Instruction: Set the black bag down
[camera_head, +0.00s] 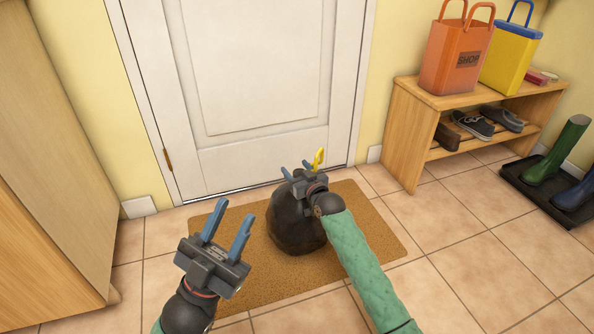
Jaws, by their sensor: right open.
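The black bag (293,232) is a round dark sack with a yellow tie (319,158) at its top. It appears to rest upright on the brown doormat (370,225) in front of the white door. My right gripper (296,168) is open at the top of the bag, just left of the yellow tie. My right gripper and wrist hide part of the bag's top, so I cannot tell whether the fingers touch it. My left gripper (236,212) is open and empty, to the left of the bag and nearer to me.
The closed white door (255,75) stands behind the mat. A wooden cabinet (50,170) is at the left. A wooden bench (405,130) at the right holds an orange bag (455,60), a yellow bag (508,65) and shoes. Tiles at front right are clear.

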